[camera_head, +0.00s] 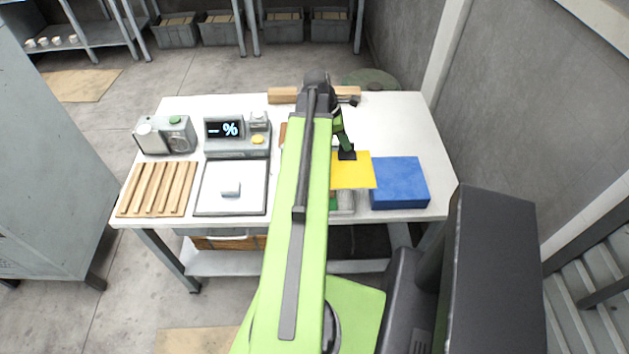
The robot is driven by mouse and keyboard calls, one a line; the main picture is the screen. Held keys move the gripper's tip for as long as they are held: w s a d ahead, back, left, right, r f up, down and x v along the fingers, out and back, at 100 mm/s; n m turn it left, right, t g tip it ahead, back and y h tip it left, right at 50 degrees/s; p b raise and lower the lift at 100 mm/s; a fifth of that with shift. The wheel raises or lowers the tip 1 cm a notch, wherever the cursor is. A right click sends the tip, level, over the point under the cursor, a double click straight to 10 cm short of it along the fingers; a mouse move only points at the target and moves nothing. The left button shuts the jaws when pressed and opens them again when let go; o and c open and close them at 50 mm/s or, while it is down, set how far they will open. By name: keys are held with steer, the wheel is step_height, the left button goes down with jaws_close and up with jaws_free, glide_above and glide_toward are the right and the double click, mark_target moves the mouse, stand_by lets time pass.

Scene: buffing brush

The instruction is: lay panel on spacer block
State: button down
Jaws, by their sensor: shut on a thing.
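A flat yellow panel (357,173) is held at its back edge by my gripper (347,155), over the right half of the white table. A thick blue block (400,184), which looks like the spacer block, lies just right of the panel. The panel's right edge comes up to the block's left side or slightly over it; I cannot tell the height gap. My arm hides the panel's left part and what lies behind it. A grey and green thing (343,203) shows partly below the panel's front edge.
The table's back right is clear.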

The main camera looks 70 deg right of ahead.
steer(key=shift+s+a+r, duration=0.15)
steer(key=shift+s+a, duration=0.25)
steer(key=shift+a, duration=0.2)
steer(key=shift+s+a+r, duration=0.1)
steer(key=shift+s+a, duration=0.25)
steer(key=shift+a, duration=0.2)
steer(key=w+f+b, duration=0.2)
steer(key=w, duration=0.1)
steer(key=w+f+b, duration=0.2)
steer(key=w, duration=0.2)
steer(key=w+f+b, duration=0.3)
steer(key=w, duration=0.1)
steer(key=shift+w+a+f, duration=0.1)
steer(key=shift+w+a, duration=0.05)
steer(key=shift+a, duration=0.05)
steer(key=shift+w, duration=0.2)
step_height(320, 180, down, 4)
steer(key=b, duration=0.4)
steer(key=shift+f, duration=0.2)
steer(key=shift+r, duration=0.25)
steer(key=shift+f, duration=0.2)
steer(key=c, duration=1.5)
jaws_free()
steer(key=shift+r, duration=0.1)
